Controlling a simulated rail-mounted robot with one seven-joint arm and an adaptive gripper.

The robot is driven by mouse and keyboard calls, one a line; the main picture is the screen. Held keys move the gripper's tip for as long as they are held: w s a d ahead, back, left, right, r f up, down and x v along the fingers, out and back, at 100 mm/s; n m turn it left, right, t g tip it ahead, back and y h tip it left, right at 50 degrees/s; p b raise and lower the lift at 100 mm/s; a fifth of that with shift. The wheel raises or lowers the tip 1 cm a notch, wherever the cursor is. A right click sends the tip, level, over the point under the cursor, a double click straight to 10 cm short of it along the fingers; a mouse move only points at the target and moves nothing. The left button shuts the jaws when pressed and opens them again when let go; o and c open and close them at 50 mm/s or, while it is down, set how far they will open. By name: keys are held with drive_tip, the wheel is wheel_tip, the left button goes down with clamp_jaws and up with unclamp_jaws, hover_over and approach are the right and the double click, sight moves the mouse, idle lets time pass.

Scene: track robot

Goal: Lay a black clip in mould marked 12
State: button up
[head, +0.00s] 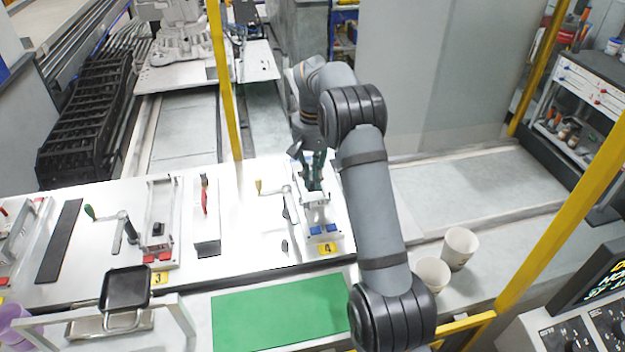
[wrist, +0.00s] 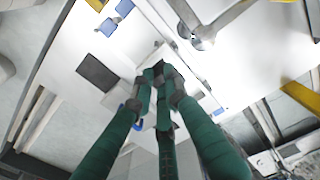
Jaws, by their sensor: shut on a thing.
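My gripper (head: 315,172) is over the far end of the fixture marked 4 (head: 318,213). In the wrist view its green fingers (wrist: 160,80) come together around a small dark piece, which looks like a black clip and is mostly hidden by the dark fingertips. A black block (head: 158,229) sits in the fixture marked 3 (head: 160,250). No mark reading 12 is legible in either view.
A toggle lever (head: 278,188) stands close left of my gripper, and a green-handled crank (head: 115,226) stands farther left. A green mat (head: 280,312) lies in front. Two cups (head: 459,247) stand right of my arm. A dark square (wrist: 98,72) shows in the wrist view.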

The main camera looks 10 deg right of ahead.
sight(313, 197)
drive_tip(key=shift+w+f, duration=0.3)
drive_tip(key=shift+w, duration=0.35)
drive_tip(key=shift+w+f+p, duration=0.1)
drive_tip(key=shift+f+p, duration=0.15)
drive_tip(key=shift+p, duration=0.05)
drive_tip(key=shift+f+p, duration=0.5)
drive_tip(key=shift+f, duration=1.4)
drive_tip(key=shift+f, duration=0.2)
drive_tip(key=o, duration=0.4)
drive_tip(key=shift+o, duration=0.3)
drive_tip(key=shift+r, duration=0.1)
